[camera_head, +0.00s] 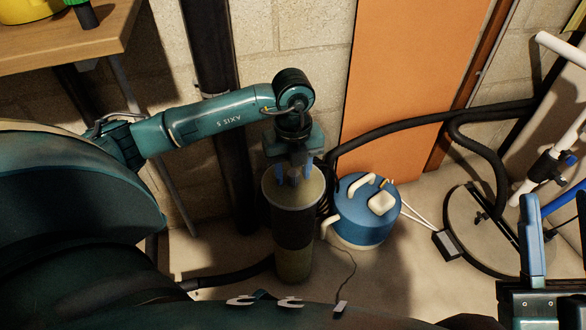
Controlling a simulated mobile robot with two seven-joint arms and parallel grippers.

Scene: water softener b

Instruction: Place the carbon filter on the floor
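The carbon filter (293,230) looks like a tall beige cylinder with a dark band around its middle. It is upright or nearly so, in the middle of the head view. My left gripper (293,178) points down at the middle of its top, with blue fingers at the top face. Whether the fingers are closed on a part of the filter is too small to tell. The filter's base is low in the view, and I cannot tell whether it touches the floor (390,280). My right gripper (558,225) is at the lower right edge, open and empty, its fingers apart.
A blue tank (364,222) with pale handles stands close right of the filter. A round dark-rimmed lid or basin (480,235), black hoses (430,118) and white pipes (545,170) are at right. A dark vertical pipe (215,80) stands behind. A wooden shelf (75,40) is upper left.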

